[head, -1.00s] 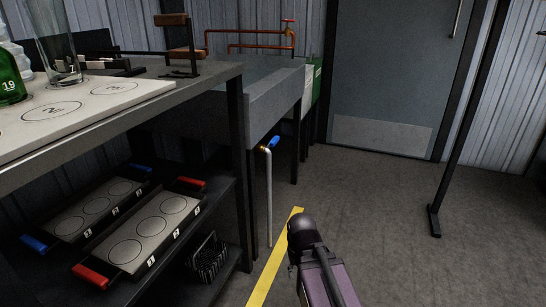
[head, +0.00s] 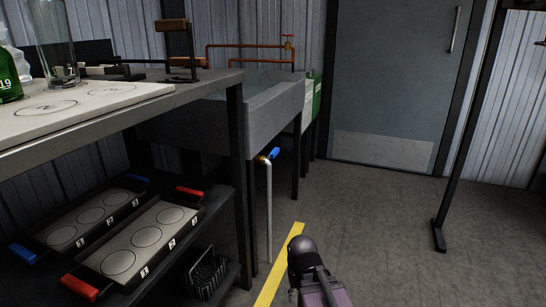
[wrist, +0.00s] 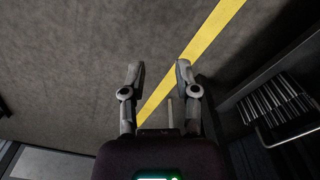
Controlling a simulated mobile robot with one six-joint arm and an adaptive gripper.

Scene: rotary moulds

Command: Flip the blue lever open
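The blue lever (head: 274,153) sits on a brass valve (head: 262,160) at the top of a thin grey pipe (head: 269,210), below the grey sink basin (head: 275,112) in the head view. The lever slants up to the right from the valve. In the wrist view my gripper (wrist: 157,68) points down at the floor with its two fingers apart and nothing between them. The lever is not in the wrist view. In the head view only a dark rounded part of my arm shows at the bottom, right of the pipe and apart from it; the fingers are hidden there.
A workbench (head: 210,88) with glassware stands at left. A yellow floor line (head: 280,262) runs beside the pipe. The floor (head: 370,230) toward the door (head: 395,80) is clear.

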